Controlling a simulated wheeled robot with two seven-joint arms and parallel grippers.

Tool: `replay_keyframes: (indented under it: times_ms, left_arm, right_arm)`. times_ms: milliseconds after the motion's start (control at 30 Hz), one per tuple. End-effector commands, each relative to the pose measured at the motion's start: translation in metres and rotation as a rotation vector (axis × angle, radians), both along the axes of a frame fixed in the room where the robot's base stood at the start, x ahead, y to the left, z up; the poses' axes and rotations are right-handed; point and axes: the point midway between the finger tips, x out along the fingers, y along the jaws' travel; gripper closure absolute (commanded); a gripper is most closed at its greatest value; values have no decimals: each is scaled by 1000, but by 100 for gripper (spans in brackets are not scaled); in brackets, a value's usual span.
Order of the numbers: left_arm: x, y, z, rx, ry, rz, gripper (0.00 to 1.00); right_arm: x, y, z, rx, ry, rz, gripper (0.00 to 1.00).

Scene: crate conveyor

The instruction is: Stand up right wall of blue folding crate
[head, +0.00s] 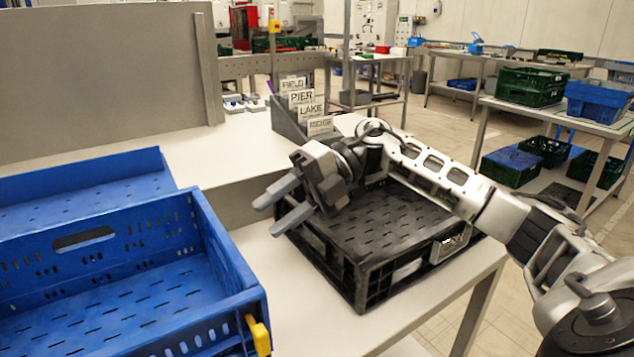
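The blue folding crate (190,208) stands at the lower left, cut off by the picture's left and bottom edges. Its far wall with the oblong handle hole is upright. Its right wall (228,262) appears upright, seen steeply from above along its top rim. A yellow latch (258,335) sits at the near right corner. My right gripper (268,217) is open and empty, its two fingers apart and pointing left toward the crate. It is above the table, right of the crate's right wall and clear of it. My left gripper is not in view.
A black crate (362,285) stands on the table under my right arm. Another blue panel or tray (85,180) lies behind the blue crate. A grey bin with name cards (300,100) stands farther back. The white tabletop (300,320) between the crates is clear.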

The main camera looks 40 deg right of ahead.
Motion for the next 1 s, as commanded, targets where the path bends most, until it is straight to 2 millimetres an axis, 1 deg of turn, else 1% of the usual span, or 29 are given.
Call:
replay_keyframes:
  times_ms: [33, 200, 300, 400, 600, 1000]
  left_arm:
    - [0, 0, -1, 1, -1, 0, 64]
    - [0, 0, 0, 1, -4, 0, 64]
    - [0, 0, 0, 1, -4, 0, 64]
    - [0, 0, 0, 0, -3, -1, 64]
    - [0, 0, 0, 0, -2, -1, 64]
    - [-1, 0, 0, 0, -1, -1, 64]
  right_arm:
    - [-1, -13, 5, -1, -1, -6, 58]
    - [-5, -48, 20, 1, -1, -6, 58]
    - [-7, -64, 27, 1, -4, -5, 58]
    - [-8, -74, 31, 2, -3, -4, 58]
    - [-10, -82, 35, 3, -2, -1, 58]
    - [-10, -82, 34, 2, -2, -2, 58]
